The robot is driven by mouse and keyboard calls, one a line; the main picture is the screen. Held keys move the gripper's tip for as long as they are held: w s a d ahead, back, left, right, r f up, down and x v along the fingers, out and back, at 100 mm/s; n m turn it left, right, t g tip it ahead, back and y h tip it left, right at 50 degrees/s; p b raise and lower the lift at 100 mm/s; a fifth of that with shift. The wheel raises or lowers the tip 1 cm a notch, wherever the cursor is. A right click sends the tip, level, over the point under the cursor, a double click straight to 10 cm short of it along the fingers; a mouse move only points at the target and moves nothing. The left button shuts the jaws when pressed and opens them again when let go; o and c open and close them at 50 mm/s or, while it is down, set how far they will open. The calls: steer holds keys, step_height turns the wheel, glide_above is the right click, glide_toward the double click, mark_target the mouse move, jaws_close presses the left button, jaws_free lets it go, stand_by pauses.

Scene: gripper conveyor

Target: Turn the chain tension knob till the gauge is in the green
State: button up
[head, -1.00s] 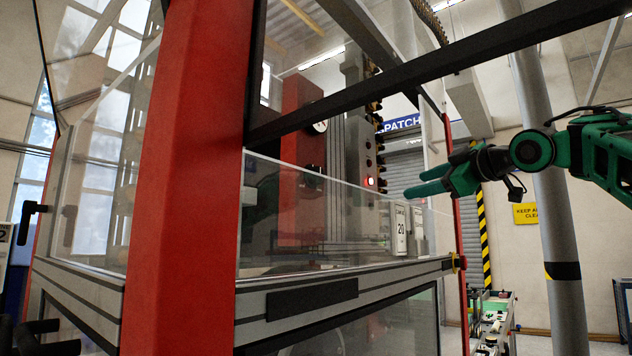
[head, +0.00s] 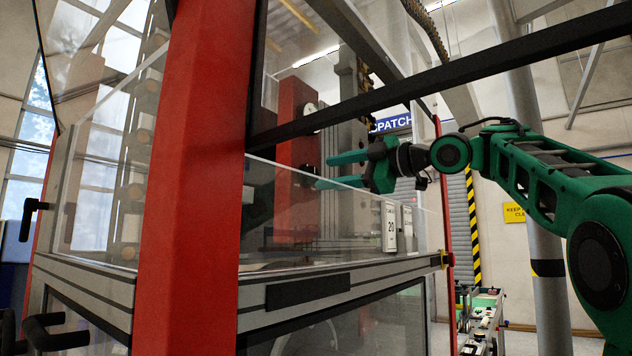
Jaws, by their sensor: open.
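The gauge (head: 309,109) is a small round white dial on the red housing (head: 291,130) behind the clear guard; its needle and green zone are too small to read. A dark knob (head: 308,168) sits lower on the same housing, just left of my fingertips. My green gripper (head: 326,171) is open and empty, its two fingers pointing left toward the knob, one above the other. I cannot tell whether the fingertips touch the knob or stand a little short of it.
A clear guard panel (head: 340,215) with a grey frame stands in front, below my gripper. A red post (head: 190,180) and a black diagonal bar (head: 440,75) cross the view.

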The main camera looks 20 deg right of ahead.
steer(key=x, duration=0.4)
steer(key=shift+w, duration=0.1)
steer(key=c, duration=1)
steer(key=shift+c, duration=0.2)
